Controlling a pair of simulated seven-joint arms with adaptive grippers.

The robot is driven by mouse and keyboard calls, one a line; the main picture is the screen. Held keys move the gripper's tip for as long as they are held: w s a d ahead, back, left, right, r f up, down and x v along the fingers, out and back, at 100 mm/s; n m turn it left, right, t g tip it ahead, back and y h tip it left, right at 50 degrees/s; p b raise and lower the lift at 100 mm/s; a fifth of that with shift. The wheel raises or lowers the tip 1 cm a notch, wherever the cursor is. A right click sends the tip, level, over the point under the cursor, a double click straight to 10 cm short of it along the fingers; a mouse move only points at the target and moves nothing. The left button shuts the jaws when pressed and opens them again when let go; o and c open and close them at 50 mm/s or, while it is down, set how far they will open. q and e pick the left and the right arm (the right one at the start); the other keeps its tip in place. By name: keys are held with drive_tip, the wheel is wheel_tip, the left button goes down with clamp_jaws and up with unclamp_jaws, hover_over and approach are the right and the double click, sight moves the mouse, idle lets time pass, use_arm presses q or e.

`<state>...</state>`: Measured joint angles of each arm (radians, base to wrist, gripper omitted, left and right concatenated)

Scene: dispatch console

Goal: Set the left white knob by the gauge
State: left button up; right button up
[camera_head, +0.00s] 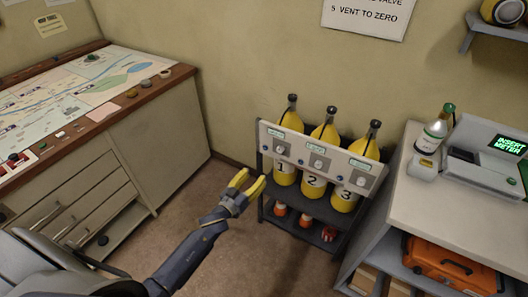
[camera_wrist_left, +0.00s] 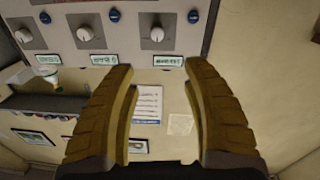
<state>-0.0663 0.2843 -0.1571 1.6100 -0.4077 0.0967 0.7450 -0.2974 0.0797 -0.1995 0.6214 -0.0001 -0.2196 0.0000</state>
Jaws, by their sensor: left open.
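A pale panel (camera_head: 340,167) with three white knobs stands in front of yellow cylinders. The left white knob (camera_head: 281,150) is at the panel's left end, below a small green-lit gauge display (camera_head: 276,133). The left wrist view looks upside down; there the left knob (camera_wrist_left: 157,34) is at the right, with its display (camera_wrist_left: 168,61) under it. I cannot read its value. My left gripper (camera_head: 248,181) is open and empty, apart from the panel, in front and left of it. In the wrist view its fingers (camera_wrist_left: 160,72) frame the area near that display. My right gripper is not in view.
The middle knob (camera_head: 318,163) and right knob (camera_head: 362,180) share the panel. The cylinders stand in a dark rack (camera_head: 305,226) with orange items on its lower shelf. A map desk (camera_head: 160,140) is at left, a white counter (camera_head: 420,205) at right. Floor between is clear.

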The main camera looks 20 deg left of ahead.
use_arm(q)
approach(279, 150)
drive_tip(key=shift+n, duration=0.3)
drive_tip(key=x, duration=0.9)
drive_tip(key=shift+w+f, duration=0.2)
drive_tip(key=shift+c, duration=0.2)
clamp_jaws()
